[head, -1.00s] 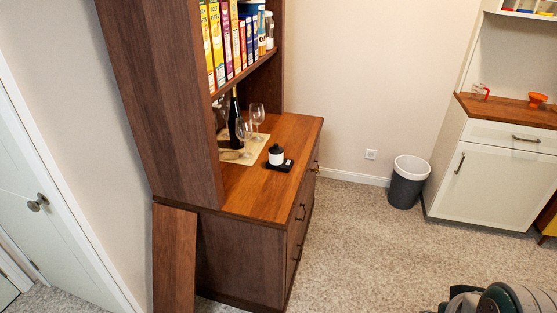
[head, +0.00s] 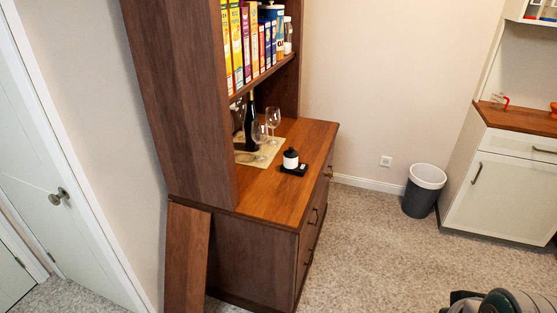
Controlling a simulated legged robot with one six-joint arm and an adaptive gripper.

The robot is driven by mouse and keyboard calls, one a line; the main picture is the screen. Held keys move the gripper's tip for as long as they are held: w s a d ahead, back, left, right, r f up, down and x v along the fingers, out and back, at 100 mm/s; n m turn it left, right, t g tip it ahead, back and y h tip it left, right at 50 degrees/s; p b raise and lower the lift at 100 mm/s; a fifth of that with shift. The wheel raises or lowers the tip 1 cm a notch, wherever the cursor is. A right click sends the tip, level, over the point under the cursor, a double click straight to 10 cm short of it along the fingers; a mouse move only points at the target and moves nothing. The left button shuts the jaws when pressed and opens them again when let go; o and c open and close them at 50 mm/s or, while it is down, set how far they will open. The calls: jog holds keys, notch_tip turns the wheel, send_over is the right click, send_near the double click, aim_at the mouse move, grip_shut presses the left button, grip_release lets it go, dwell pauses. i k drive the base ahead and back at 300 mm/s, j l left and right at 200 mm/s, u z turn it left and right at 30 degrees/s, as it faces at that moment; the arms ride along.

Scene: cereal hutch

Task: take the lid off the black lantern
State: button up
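The lantern (head: 291,162) is a small round thing with a white middle and a black top, standing on the wooden counter of the hutch. Its black lid (head: 291,152) sits on top of it. It stands on or against a small black tray (head: 297,171) with a small pale item at its right. My gripper cannot be made out; a dark green and grey rounded shape, probably part of my own body, shows at the bottom right corner.
The wooden hutch (head: 262,203) holds cereal boxes (head: 238,50) on its shelf. A dark bottle (head: 251,122) and wine glasses (head: 272,120) stand behind the lantern. A loose board (head: 187,260) leans at the left. A bin (head: 424,190) and white cabinet (head: 500,185) stand right; carpet between is clear.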

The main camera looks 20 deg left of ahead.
aim_at(291, 155)
jog(key=i+u, duration=0.15)
jog(key=u, duration=0.35)
jog(key=i+l+u, duration=0.1)
jog(key=u, duration=0.35)
jog(key=i+l+u, duration=0.15)
jog(key=u, duration=0.35)
jog(key=i+l+u, duration=0.15)
jog(key=l, duration=0.2)
jog(key=i+l+u, duration=0.2)
jog(key=l, duration=0.15)
jog(key=i+l+u, duration=0.15)
jog(key=l, duration=0.25)
jog(key=l+u, duration=0.2)
jog(key=l, duration=0.2)
jog(key=i+l+u, duration=0.15)
jog(key=l, duration=0.25)
jog(key=i+l, duration=0.1)
jog(key=l, duration=0.95)
jog(key=i+l, duration=0.15)
jog(key=l, duration=0.95)
jog(key=i+u, duration=0.05)
jog(key=i, duration=0.05)
